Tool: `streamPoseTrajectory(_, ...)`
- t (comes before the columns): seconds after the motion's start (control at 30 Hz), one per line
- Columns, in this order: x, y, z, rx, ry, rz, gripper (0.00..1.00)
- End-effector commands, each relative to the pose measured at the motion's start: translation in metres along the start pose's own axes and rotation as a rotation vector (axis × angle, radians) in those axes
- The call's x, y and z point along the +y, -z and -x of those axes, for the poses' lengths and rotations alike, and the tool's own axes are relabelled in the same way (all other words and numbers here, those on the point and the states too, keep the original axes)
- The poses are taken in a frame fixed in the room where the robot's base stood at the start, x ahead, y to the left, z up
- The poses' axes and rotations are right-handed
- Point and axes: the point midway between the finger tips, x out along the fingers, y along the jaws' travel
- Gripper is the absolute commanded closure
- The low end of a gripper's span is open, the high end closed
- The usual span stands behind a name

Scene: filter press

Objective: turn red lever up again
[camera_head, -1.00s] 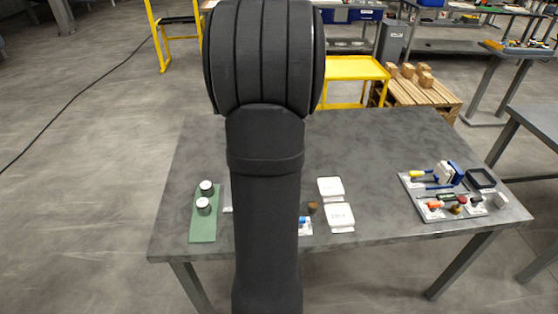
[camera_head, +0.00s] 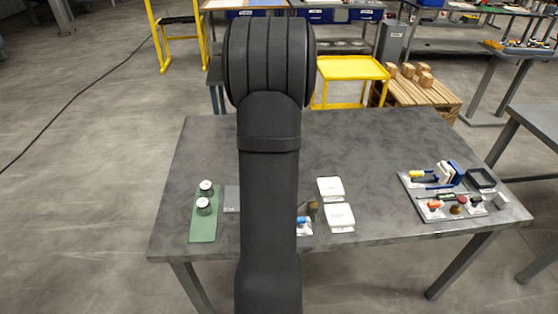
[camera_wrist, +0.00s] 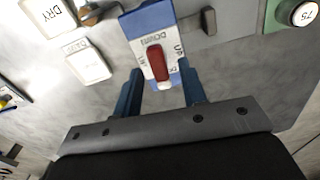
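The red lever (camera_wrist: 157,64) sits on a white plate of a blue-and-white block (camera_wrist: 150,18) at the upper middle of the wrist view. Lettering around it includes "DOWN" and "UP"; I cannot tell for sure which position the lever is in. My gripper (camera_wrist: 161,70) is open, with one blue finger on each side of the lever block's near end. Whether the fingers touch anything is unclear. In the head view my arm hides the gripper and most of the lever block; only a blue-and-white bit (camera_head: 304,224) shows beside the arm.
Two white pads, one marked "DRY" (camera_wrist: 46,14), lie near a brown-knobbed thing (camera_wrist: 98,12). A grey block (camera_wrist: 203,28) is beside the lever block. Two round weights on a green mat (camera_head: 203,230) stand at left, and a loaded grey tray (camera_head: 430,212) at right. The table's back is clear.

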Motion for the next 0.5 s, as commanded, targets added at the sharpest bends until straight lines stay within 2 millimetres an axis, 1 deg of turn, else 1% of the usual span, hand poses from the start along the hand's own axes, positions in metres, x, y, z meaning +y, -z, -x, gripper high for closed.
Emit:
streamPoseTrajectory(0.1,0.0000,0.0000,-0.0038,0.000,0.000,0.000,0.62)
streamPoseTrajectory(0.3,0.0000,0.0000,-0.0039,0.000,0.000,0.000,0.62)
streamPoseTrajectory(0.33,0.0000,-0.0001,-0.0039,0.000,0.000,0.000,0.64)
streamPoseTrajectory(0.47,0.0000,-0.0001,-0.0037,0.000,0.000,0.000,0.89)
streamPoseTrajectory(0.5,0.0000,-0.0001,-0.0037,0.000,0.000,0.000,0.97)
